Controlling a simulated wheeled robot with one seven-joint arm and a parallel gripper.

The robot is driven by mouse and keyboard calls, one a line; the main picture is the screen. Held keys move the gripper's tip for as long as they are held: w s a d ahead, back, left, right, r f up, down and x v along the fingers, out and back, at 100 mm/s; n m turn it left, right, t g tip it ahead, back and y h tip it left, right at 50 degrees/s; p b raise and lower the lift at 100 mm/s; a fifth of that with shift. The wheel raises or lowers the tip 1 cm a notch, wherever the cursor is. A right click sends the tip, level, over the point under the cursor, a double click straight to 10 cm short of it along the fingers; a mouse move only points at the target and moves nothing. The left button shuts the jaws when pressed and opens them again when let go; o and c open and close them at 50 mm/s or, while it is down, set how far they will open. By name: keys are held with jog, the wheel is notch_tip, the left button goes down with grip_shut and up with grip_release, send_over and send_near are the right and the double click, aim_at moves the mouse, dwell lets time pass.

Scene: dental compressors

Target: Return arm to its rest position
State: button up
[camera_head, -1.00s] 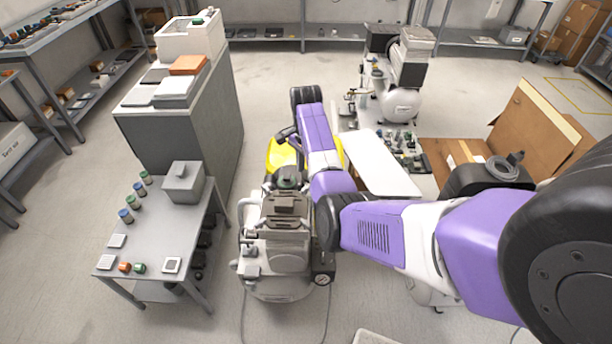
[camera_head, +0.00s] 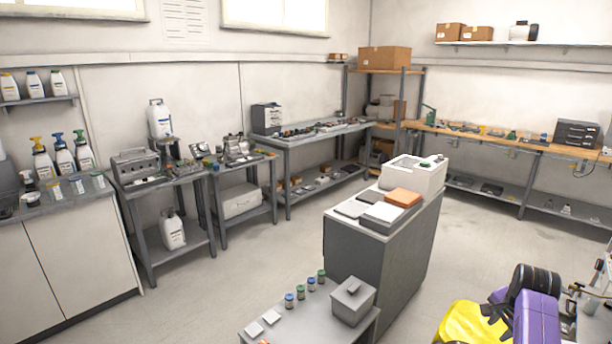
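Part of my purple and black arm (camera_head: 538,312) shows at the lower right edge, with a black rounded joint on top. A yellow thing (camera_head: 468,326) shows just left of the arm, cut off by the bottom edge. Dark parts lie between it and the arm, and I cannot tell what they are or whether they touch.
A grey cabinet (camera_head: 354,254) stands mid-picture, bearing a white bin (camera_head: 413,176) and an orange-brown box (camera_head: 403,197). A low table (camera_head: 330,322) with small vials and a grey box (camera_head: 352,301) is in front. Benches line the walls. Floor left of the cabinet is clear.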

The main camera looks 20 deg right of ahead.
jog(key=s+a+r+n+t+h, duration=0.25)
jog(key=a+n+t, duration=0.4)
jog(key=a, duration=0.85)
jog(key=s+a+r+n+t+h, duration=0.1)
jog(key=s+a+r+n+t, duration=0.45)
jog(key=a, duration=0.85)
jog(key=s+a+r+n+y, duration=0.1)
jog(key=s+a+n+y, duration=0.2)
jog(key=s+a, duration=0.7)
jog(key=s+a+r+n+y+b, duration=0.1)
jog(key=s+a+n+y, duration=0.3)
jog(key=s+a, duration=0.6)
jog(key=shift+a+r+n, duration=0.3)
jog(key=shift+a+n, duration=0.2)
jog(key=shift+a, duration=0.05)
